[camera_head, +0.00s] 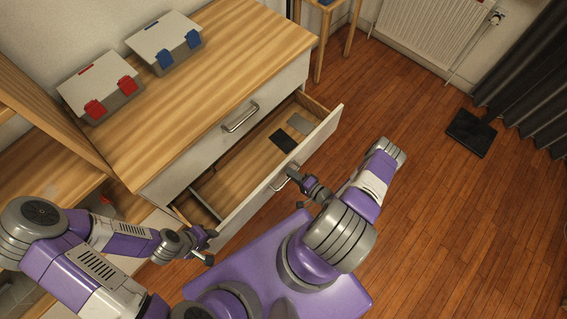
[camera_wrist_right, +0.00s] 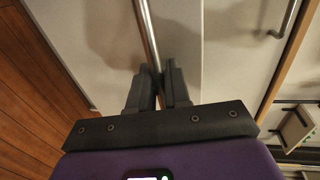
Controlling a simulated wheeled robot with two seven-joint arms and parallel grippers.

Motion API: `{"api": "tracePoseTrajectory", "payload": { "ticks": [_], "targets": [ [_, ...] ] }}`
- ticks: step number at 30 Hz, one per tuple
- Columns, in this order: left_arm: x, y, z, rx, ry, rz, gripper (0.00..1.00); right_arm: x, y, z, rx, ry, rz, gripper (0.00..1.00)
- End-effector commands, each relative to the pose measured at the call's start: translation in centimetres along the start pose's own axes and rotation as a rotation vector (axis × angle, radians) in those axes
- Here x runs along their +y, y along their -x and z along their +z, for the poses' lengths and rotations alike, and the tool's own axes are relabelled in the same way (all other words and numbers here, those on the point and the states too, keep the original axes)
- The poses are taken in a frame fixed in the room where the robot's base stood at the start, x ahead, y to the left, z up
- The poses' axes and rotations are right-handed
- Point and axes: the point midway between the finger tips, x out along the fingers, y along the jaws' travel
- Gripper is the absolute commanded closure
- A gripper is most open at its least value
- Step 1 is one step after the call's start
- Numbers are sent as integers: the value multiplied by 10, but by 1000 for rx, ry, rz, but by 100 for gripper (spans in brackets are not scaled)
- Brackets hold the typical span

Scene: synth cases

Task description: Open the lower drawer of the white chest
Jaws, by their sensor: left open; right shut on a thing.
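The white chest (camera_head: 163,189) with a wooden top stands left of centre in the head view. Its lower drawer (camera_head: 235,206) is pulled out, with its inside showing. My right gripper (camera_head: 291,176) is shut on the metal handle (camera_head: 278,185) of this drawer. In the right wrist view the handle bar (camera_wrist_right: 147,32) runs between the fingers of the right gripper (camera_wrist_right: 159,80). The upper drawer is shut, and its handle (camera_head: 240,118) is free. My left gripper (camera_head: 211,247) is open and empty, near the left part of the lower drawer's front.
A dark flat item (camera_head: 283,140) and a grey one (camera_head: 299,124) lie in the drawer. Two lidded boxes, with red latches (camera_head: 70,86) and blue latches (camera_head: 152,36), stand on top. A wooden stool (camera_head: 336,22) stands behind. The floor (camera_head: 440,215) at right is mostly clear.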

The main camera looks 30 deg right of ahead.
Motion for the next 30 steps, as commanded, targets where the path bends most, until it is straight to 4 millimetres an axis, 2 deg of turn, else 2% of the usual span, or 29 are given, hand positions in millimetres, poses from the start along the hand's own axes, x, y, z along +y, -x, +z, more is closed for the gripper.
{"api": "tracePoseTrajectory", "payload": {
  "ticks": [1,6,13,21,30],
  "targets": [
    [1,3,0,0,0,0,57,1,10,0,2,-2,0,100],
    [3,7,0,0,0,0,57,7,38,0,3,-1,0,100],
    [4,10,0,0,0,0,57,13,65,0,2,-1,0,100],
    [4,11,1,0,0,0,57,16,80,0,1,-1,-1,100],
    [4,11,0,0,0,0,57,17,82,0,1,0,-1,100]
  ]
}}
